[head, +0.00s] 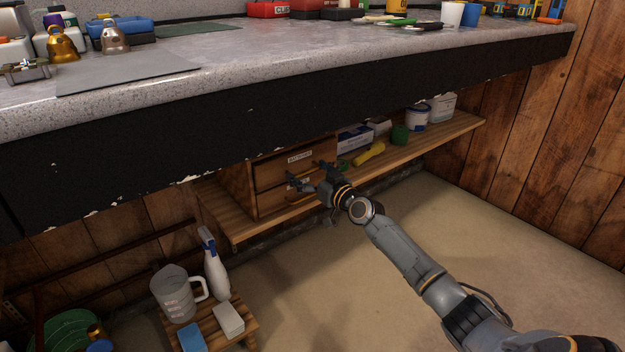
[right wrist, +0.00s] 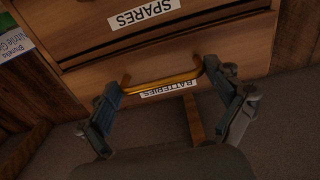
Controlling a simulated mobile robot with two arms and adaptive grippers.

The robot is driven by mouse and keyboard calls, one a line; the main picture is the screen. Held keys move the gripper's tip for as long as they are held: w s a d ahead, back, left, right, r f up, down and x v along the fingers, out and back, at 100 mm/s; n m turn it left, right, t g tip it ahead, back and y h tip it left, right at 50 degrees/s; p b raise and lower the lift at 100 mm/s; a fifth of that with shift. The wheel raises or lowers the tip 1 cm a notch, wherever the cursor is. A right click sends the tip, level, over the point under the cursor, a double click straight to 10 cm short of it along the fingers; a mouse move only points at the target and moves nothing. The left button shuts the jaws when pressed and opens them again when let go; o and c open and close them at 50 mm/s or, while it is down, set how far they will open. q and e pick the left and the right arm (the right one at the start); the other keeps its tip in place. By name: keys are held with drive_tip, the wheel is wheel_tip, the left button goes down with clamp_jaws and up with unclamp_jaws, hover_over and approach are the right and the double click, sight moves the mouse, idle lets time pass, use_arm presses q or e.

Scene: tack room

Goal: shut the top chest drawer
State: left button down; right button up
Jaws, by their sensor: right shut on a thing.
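A small wooden chest (head: 238,188) stands on the low shelf under the counter, with two labelled drawers showing in the head view. In the right wrist view one drawer front reads SPARES (right wrist: 100,38), and the front below it in the picture has a label reading BATTERIES (right wrist: 168,90). My right gripper (head: 314,176) is at the chest's front. In the right wrist view its fingers (right wrist: 172,90) stand at the two ends of a brass-coloured handle (right wrist: 160,83) by the BATTERIES label. How far either drawer stands out is hard to tell. My left gripper is not in view.
The counter (head: 300,85) overhangs the chest. On the shelf (head: 440,135) to its right are boxes, a yellow item (head: 369,154) and tubs. A low wooden stand (head: 243,330) with a jug (head: 175,295) and a spray bottle (head: 215,275) is at lower left. Floor in front is clear.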

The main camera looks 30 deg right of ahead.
drive_tip(key=shift+w+f, duration=0.15)
drive_tip(key=shift+w, duration=0.5)
drive_tip(key=shift+w+d+b, duration=0.1)
drive_tip(key=shift+w+b, duration=0.05)
drive_tip(key=shift+b, duration=0.2)
drive_tip(key=shift+d+r, duration=0.1)
drive_tip(key=shift+r, duration=0.3)
drive_tip(key=o, duration=1.3)
drive_tip(key=shift+c, duration=0.2)
drive_tip(key=shift+o, duration=0.5)
drive_tip(key=shift+w+f, duration=0.15)
drive_tip(key=shift+w, duration=0.05)
drive_tip(key=shift+s+f, duration=0.1)
drive_tip(key=shift+s, duration=0.1)
drive_tip(key=s, duration=1.1)
drive_tip(key=shift+s+d, duration=0.3)
drive_tip(key=shift+d, duration=0.05)
